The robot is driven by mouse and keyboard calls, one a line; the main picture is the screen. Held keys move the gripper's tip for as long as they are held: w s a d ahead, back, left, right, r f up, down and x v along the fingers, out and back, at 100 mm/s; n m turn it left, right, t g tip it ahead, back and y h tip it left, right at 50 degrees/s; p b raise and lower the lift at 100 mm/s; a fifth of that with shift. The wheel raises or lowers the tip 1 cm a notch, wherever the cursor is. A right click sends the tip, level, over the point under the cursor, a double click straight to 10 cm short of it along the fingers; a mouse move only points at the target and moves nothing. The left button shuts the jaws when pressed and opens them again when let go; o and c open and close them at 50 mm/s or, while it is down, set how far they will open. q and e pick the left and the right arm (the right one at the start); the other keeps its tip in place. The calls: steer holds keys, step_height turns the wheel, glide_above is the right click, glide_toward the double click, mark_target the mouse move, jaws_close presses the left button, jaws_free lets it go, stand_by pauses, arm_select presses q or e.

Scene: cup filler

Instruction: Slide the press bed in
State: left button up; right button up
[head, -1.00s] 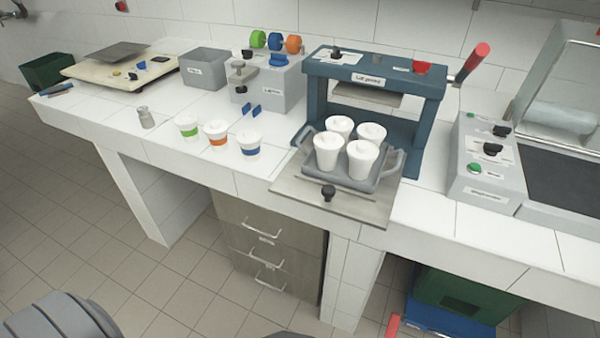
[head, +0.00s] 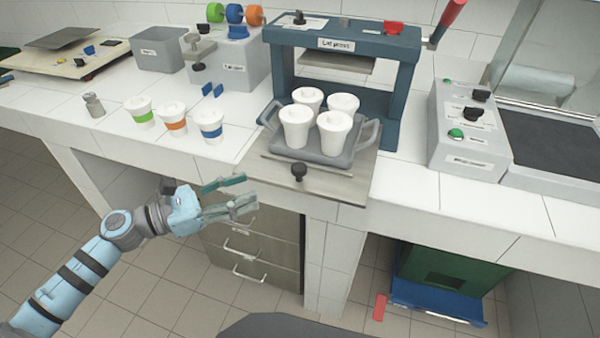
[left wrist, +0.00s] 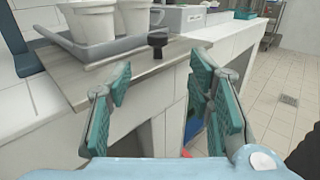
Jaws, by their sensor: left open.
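The press bed (head: 335,188) is a flat metal plate pulled out in front of the blue-grey lid press (head: 396,95), jutting past the counter edge. A black knob (head: 299,172) stands at its front. A grey tray (head: 352,160) on the bed holds several white lidded cups (head: 333,130). My left gripper (head: 245,193) is open and empty, below and left of the knob, in front of the counter. In the left wrist view the bed (left wrist: 125,75) and knob (left wrist: 157,42) show beyond the open fingers (left wrist: 160,85). My right gripper is not in view.
Three white cups with green, orange and blue bands (head: 174,119) stand left of the bed. A grey control box (head: 468,130) stands to the right. Drawers (head: 255,245) and a green crate (head: 450,270) are below the counter.

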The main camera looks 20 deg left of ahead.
mark_target(299, 166)
arm_select(q)
steer(key=p+x, duration=0.1)
steer(key=x, duration=1.2)
steer(key=shift+w+d+p, duration=0.1)
steer(key=shift+w+p, duration=0.2)
steer(key=shift+p, duration=0.1)
steer(key=shift+c, duration=0.2)
jaws_close()
